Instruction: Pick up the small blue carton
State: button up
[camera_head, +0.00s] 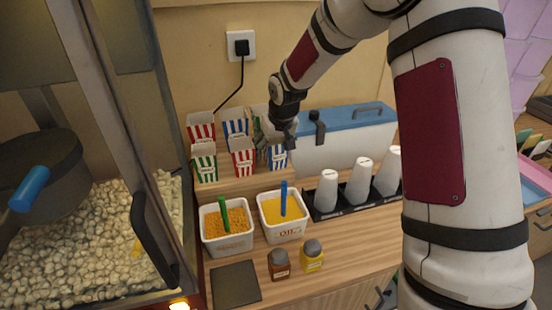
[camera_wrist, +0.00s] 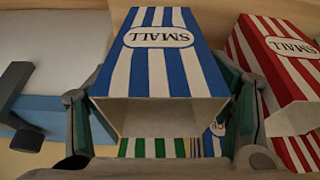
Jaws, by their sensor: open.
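The small blue carton is blue-and-white striped and stands at the front right of a group of striped cartons. Its lower part (camera_head: 277,158) shows below my gripper (camera_head: 274,138) in the head view. In the wrist view the blue carton (camera_wrist: 162,60) fills the middle, with an oval "SMALL" label and its empty mouth towards the camera. My gripper (camera_wrist: 163,125) is open, with one finger on each side of the carton near its mouth. I cannot tell whether the fingers touch it.
A red striped carton (camera_head: 242,158) stands close beside it, also in the wrist view (camera_wrist: 280,65). Green (camera_head: 204,163) and further blue (camera_head: 235,123) cartons stand near. A blue-lidded white box (camera_head: 345,148) is right. White tubs (camera_head: 228,245) and cups (camera_head: 327,190) stand in front.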

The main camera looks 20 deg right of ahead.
jog(key=shift+w+f, duration=0.1)
jog(key=shift+f, duration=0.1)
jog(key=c, duration=1)
